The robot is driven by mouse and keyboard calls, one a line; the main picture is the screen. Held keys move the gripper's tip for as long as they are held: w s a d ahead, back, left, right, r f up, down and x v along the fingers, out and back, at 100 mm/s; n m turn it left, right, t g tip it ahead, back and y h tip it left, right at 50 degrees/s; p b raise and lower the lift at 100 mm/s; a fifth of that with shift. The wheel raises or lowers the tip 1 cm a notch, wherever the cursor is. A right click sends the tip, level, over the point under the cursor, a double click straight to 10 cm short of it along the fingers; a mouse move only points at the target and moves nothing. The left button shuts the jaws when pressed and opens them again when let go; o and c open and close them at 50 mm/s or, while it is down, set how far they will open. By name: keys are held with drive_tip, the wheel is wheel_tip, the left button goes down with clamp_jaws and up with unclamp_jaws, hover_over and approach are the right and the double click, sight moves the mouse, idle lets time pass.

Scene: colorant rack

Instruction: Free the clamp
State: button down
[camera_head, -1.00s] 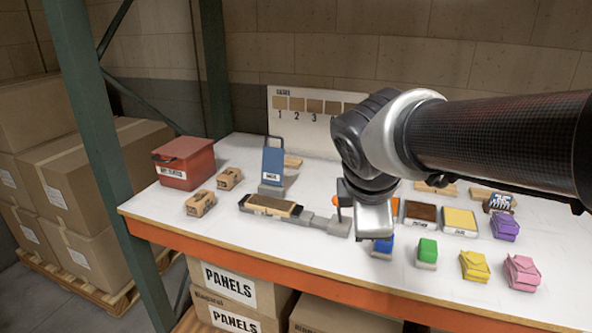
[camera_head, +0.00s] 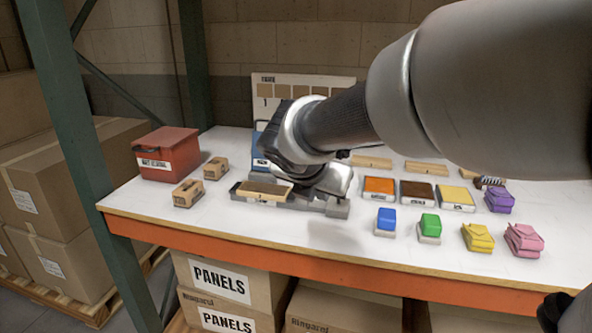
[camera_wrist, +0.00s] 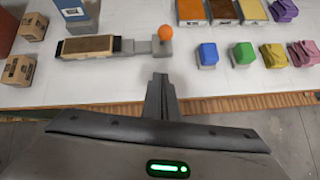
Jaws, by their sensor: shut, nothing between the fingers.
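The clamp (camera_head: 338,208) is a grey bar-like fixture on the white table, with a wooden panel (camera_head: 262,190) lying in its left part. The wrist view shows its grey bar (camera_wrist: 140,47) and an orange ball knob (camera_wrist: 165,32) at its right end; the knob is hidden behind my arm in the head view. My gripper (camera_wrist: 161,80) is shut and empty. In the wrist view its fingertips show just below the clamp's right end, apart from the knob in the picture; the height gap is unclear. In the head view my wrist covers part of the clamp.
Blue (camera_head: 386,220) and green (camera_head: 429,227) blocks, yellow and pink pouches (camera_head: 523,239) and colour trays (camera_head: 379,189) lie to the right. A red bin (camera_head: 173,154) and small cartons (camera_head: 187,193) are at left. A blue-fronted stand is behind the clamp. The table front edge is orange.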

drive_tip(key=w+d+f+b, duration=0.2)
drive_tip(key=w+d+f, duration=0.2)
drive_tip(key=w, duration=0.5)
drive_tip(key=shift+w+d+f, duration=0.15)
drive_tip(key=shift+d+f, duration=0.05)
drive_tip(key=shift+f, duration=0.35)
drive_tip(key=shift+r, duration=0.15)
